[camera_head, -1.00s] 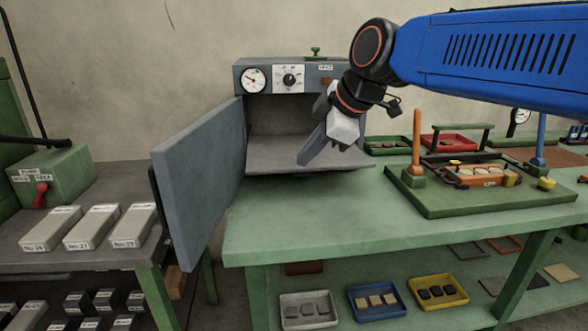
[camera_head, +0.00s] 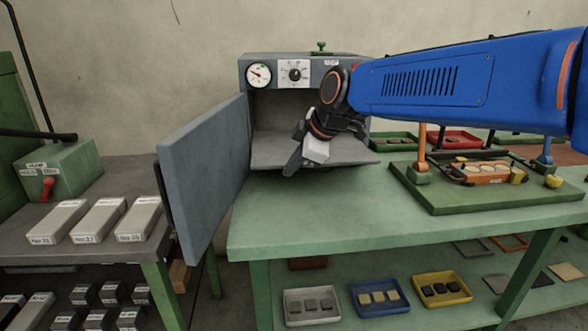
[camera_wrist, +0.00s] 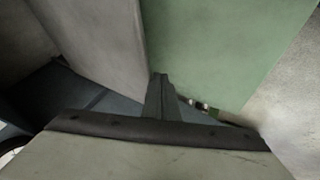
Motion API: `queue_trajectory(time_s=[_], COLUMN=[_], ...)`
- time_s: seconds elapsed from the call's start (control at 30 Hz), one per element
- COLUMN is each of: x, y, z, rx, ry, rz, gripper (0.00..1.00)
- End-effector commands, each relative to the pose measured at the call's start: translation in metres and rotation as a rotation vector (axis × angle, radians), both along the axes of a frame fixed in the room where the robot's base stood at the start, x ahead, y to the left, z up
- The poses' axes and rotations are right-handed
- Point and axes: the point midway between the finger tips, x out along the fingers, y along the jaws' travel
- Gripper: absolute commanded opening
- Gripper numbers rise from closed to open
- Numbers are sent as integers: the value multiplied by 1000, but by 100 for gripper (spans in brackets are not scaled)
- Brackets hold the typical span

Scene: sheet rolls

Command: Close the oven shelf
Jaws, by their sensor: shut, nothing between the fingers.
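The grey oven (camera_head: 300,60) stands on the green bench, with a gauge and a dial on its front panel. Its door (camera_head: 203,175) is swung open to the left. The flat grey shelf (camera_head: 275,152) sticks out of the oven's opening over the bench. My gripper (camera_head: 290,172) is shut and empty. It points down at the shelf's front edge in the head view; whether it touches cannot be told. In the wrist view the closed fingers (camera_wrist: 160,95) lie near a pale grey surface, likely the shelf, beside the green bench top (camera_wrist: 215,45).
The green bench (camera_head: 320,215) has free room in front of the oven. A green fixture board (camera_head: 440,200) with posts stands at the right, with green and red trays behind. A left table holds several grey blocks (camera_head: 100,220). The open door bounds the left side.

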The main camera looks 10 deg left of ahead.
Motion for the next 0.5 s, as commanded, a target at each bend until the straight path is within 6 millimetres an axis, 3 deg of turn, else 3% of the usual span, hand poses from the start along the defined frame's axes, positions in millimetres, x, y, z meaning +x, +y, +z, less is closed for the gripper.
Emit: queue_trajectory(time_s=[0.5], x=[6], y=[2], z=[1], rx=[1], ry=[-1], rz=[0], gripper=[0])
